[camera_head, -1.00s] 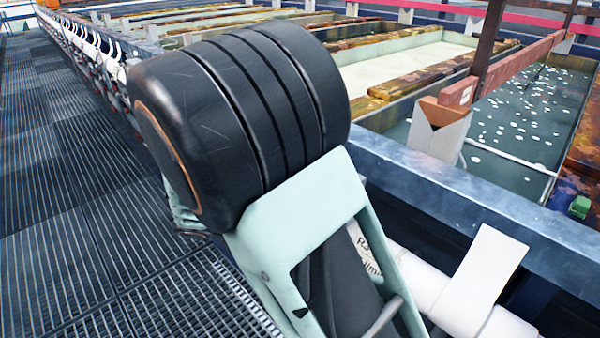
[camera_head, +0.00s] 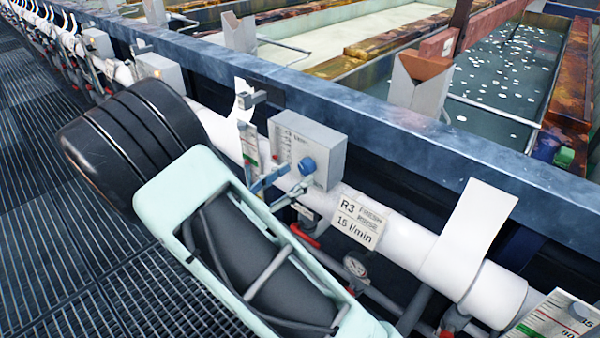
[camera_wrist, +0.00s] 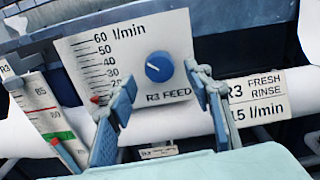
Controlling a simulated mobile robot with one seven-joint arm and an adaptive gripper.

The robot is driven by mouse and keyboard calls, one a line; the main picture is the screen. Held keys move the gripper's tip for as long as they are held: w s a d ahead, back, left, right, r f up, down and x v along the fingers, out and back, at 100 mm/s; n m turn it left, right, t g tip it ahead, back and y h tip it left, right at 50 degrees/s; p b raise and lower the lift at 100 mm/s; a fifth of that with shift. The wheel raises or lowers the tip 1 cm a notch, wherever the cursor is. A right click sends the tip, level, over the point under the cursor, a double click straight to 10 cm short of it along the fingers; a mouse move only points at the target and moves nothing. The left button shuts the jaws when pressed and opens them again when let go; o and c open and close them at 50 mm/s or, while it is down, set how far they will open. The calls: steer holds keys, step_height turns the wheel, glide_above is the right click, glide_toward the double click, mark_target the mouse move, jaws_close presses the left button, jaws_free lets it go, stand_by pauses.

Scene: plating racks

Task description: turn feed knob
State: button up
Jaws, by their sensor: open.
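The feed knob (camera_wrist: 159,66) is a round blue dial with a pale pointer mark. It sits on a light grey panel (camera_wrist: 125,50) marked "R3 FEED", with an l/min scale and a red marker low on it. In the head view the knob (camera_head: 307,165) is on the front of a grey box (camera_head: 318,145) by the tank edge. My gripper (camera_wrist: 162,82) is open in the wrist view, with one blue-grey finger on each side below the knob. It also shows in the head view (camera_head: 282,185), just in front of the box. Contact with the knob is not visible.
A white pipe (camera_head: 400,240) runs below the box, with a label reading "R3 fresh rinse 15 l/min" (camera_head: 360,220). A gauge with red and green bands (camera_wrist: 45,118) is at the left. A blue-grey rail (camera_head: 420,150) borders the tanks. Grated floor (camera_head: 60,220) lies left.

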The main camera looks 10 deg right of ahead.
steer(key=shift+x, duration=1.5)
steer(key=shift+c, duration=0.4)
steer(key=c, duration=1.1)
steer(key=shift+m, duration=1)
steer(key=o, duration=1.2)
steer(key=shift+a, duration=0.1)
steer(key=v, duration=1.2)
